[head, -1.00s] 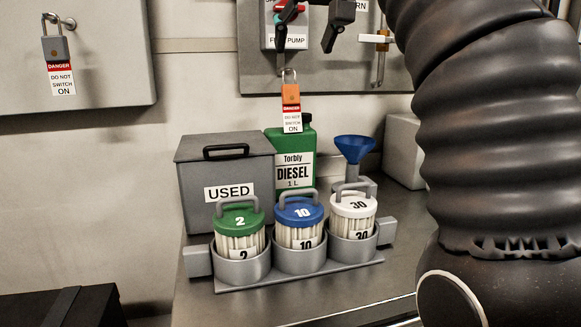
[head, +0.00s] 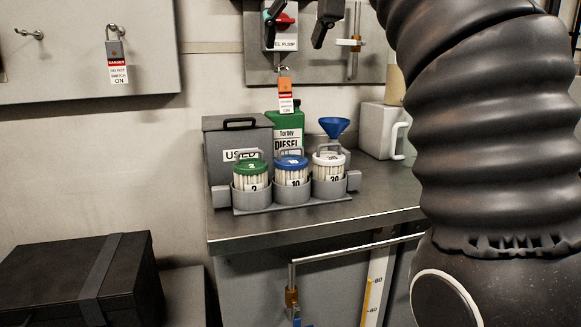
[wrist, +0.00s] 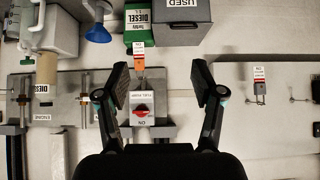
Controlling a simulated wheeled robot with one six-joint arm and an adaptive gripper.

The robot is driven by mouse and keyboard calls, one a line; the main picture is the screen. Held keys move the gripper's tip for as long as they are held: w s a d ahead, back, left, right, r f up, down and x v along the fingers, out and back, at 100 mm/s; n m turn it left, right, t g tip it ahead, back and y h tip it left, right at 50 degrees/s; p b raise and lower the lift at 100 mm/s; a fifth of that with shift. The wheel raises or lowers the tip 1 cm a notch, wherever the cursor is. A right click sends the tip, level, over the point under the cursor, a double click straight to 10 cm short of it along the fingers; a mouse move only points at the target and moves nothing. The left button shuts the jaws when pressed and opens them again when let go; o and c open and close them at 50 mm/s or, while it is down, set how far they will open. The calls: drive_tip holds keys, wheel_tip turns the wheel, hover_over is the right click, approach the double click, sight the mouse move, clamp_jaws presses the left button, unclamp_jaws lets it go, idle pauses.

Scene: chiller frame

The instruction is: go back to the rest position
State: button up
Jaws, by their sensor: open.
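My gripper (wrist: 161,85) shows in the wrist view with its two fingers spread wide and nothing between them. The wrist picture is upside down. Beyond the fingers is the fuel pump switch box (wrist: 141,108) with its red knob, and an orange padlock with a danger tag (wrist: 139,50) hangs at it. In the head view my gripper's fingers are in front of the switch panel (head: 300,65), at the top edge. My dark ribbed arm fills the right side of that view.
A worktop (head: 330,220) bears a holder with green, blue and white filters, a grey USED box (head: 212,150), a green diesel can (head: 291,122), a blue funnel (head: 334,127) and a white jug (head: 378,130). A black case (head: 75,285) is at lower left. A pipe (head: 350,250) runs below the worktop edge.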

drive_tip(key=x, duration=0.9)
wheel_tip(320, 180, down, 13)
drive_tip(key=s+d+g, duration=0.1)
drive_tip(key=s+d, duration=0.1)
drive_tip(key=d, duration=0.1)
drive_tip(key=s+d+f+m, duration=0.1)
drive_tip(key=s+d+f, duration=0.3)
drive_tip(key=s+f, duration=0.4)
drive_tip(key=s+d+f+m+g+h, duration=0.1)
drive_tip(key=s+d+f, duration=0.4)
drive_tip(key=s+f, duration=0.3)
drive_tip(key=s+d+f+m+h, duration=0.1)
drive_tip(key=s+d+f, duration=0.3)
drive_tip(key=s+f, duration=0.4)
wheel_tip(320, 180, down, 3)
drive_tip(key=shift+d+r+g, duration=0.1)
drive_tip(key=shift+d+g, duration=0.2)
drive_tip(key=shift+g, duration=0.1)
